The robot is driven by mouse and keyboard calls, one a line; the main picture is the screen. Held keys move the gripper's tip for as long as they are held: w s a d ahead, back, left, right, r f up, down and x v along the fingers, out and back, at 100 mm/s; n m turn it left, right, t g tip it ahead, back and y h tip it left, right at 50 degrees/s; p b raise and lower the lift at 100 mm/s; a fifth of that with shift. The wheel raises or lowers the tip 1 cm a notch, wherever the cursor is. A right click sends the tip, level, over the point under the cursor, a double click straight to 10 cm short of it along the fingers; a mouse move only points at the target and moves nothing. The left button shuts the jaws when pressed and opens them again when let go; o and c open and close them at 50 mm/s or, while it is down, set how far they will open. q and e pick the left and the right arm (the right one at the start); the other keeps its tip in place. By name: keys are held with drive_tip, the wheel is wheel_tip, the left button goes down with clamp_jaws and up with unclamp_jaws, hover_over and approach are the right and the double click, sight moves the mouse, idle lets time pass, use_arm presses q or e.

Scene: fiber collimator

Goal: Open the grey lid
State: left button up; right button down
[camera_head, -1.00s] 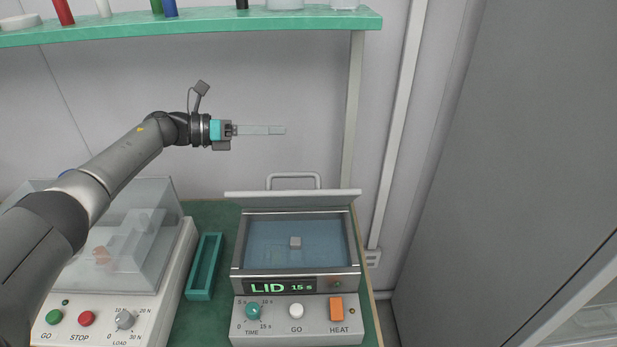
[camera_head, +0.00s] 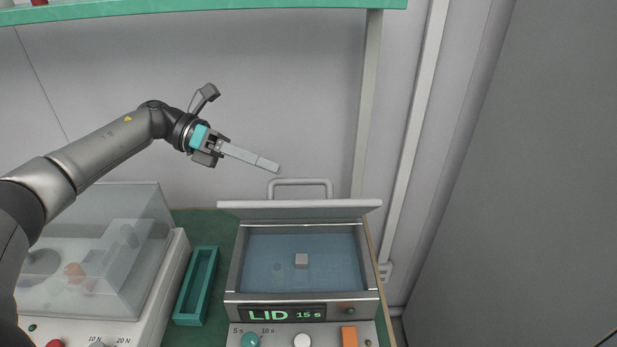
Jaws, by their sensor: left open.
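The grey lid (camera_head: 300,209) is raised at the back of the heater box (camera_head: 232,272), with its handle (camera_head: 300,182) standing up behind it. The box's blue interior shows, with a small pale block (camera_head: 301,260) inside. The front display reads "LID 15 s". My left gripper (camera_head: 268,164) is in the air above and left of the lid, its fingers pointing right and slightly down. It is open and empty, apart from the lid and handle. My right gripper is not in view.
A teal tray (camera_head: 197,287) lies left of the box. Further left is a machine with a clear cover (camera_head: 100,245), under my left arm. A green shelf (camera_head: 250,11) crosses the top. A grey panel (camera_head: 510,170) stands at the right.

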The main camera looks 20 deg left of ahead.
sight(308, 181)
use_arm(q)
drive_tip(key=x, duration=0.8)
drive_tip(key=shift+f+p, duration=0.1)
drive_tip(key=shift+p, duration=0.3)
clamp_jaws()
idle(0.9)
